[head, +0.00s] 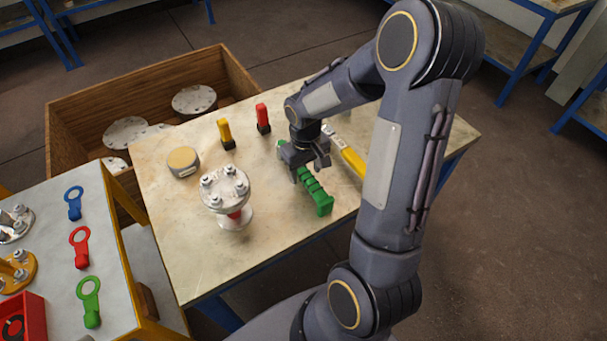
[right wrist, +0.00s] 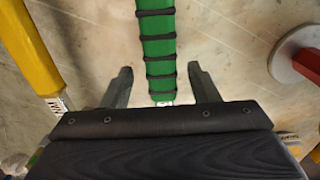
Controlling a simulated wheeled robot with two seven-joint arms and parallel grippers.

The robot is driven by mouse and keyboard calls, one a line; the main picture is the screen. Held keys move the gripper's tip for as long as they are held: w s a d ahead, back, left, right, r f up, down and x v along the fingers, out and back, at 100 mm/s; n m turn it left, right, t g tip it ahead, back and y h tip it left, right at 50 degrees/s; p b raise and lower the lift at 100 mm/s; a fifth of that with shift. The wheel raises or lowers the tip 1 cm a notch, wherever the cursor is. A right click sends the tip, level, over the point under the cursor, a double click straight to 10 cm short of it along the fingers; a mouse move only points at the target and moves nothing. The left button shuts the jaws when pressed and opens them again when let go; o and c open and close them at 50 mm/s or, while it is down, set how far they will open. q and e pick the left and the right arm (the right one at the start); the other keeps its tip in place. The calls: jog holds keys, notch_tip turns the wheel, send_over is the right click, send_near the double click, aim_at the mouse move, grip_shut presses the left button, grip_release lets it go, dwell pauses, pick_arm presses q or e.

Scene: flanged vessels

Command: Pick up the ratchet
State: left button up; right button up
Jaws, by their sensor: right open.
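A green handle with dark ribs (head: 318,198), which looks like the ratchet's grip, lies on the pale worktable. In the right wrist view the green handle (right wrist: 158,45) runs between the fingers, its near end lying close to the palm. My right gripper (head: 311,172) is open above the far part of the green tool, one finger on each side in the right wrist view (right wrist: 160,72). I cannot tell if the fingers touch it. The tool's far end is partly hidden by the gripper. My left gripper is not in view.
A yellow-handled tool (head: 350,157) lies close beside the green one. A flanged vessel (head: 228,192), a round tan-topped piece (head: 183,161), and yellow (head: 226,133) and red (head: 263,119) upright pieces stand to the left. A wooden crate (head: 75,120) with flanged discs is behind.

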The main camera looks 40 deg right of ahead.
aim_at(305, 173)
jog(key=shift+s+a+f, duration=0.1)
jog(key=shift+f, duration=1.45)
jog(key=shift+c, duration=0.4)
jog(key=shift+r, duration=0.1)
jog(key=c, duration=1.1)
